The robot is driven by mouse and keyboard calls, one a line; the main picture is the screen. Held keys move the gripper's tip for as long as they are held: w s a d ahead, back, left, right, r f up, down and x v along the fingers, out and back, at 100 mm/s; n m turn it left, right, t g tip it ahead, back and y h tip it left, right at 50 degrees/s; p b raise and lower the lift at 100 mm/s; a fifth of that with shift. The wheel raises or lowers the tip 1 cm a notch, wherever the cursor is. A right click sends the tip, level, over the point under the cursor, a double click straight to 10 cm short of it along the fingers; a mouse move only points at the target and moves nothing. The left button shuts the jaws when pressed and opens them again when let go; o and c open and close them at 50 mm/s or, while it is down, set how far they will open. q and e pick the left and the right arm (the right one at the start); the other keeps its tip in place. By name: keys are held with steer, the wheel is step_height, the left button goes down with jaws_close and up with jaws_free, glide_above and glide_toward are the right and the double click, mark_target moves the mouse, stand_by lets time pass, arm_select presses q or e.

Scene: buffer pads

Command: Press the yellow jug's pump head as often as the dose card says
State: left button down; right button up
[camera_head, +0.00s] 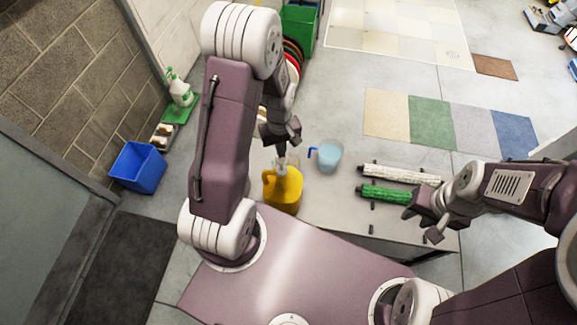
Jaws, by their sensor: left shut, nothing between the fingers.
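The yellow jug (283,192) stands upright on the grey table, in front of my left arm. Its pale pump head (288,161) is small and partly hidden by my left gripper (286,148). That gripper points down just above the pump head, shut and empty. I cannot tell whether it touches the pump head. My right gripper (424,226) is off to the right, near the green roller, and its fingers look apart and empty. I cannot make out a dose card.
A pitcher of light blue liquid with a blue handle (328,157) stands right of the jug. A white roller (400,174) and a green roller (384,194) lie on a rack further right. A blue bin (138,167) and a spray bottle (180,91) are at the left.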

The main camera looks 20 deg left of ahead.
arm_select(q)
steer(key=shift+f, duration=0.15)
steer(key=shift+f+b, duration=1.75)
steer(key=shift+f, duration=0.35)
step_height(320, 180, up, 4)
steer(key=p, duration=0.4)
steer(key=shift+r, duration=0.25)
step_height(320, 180, up, 5)
steer(key=p, duration=0.5)
steer(key=shift+r, duration=0.1)
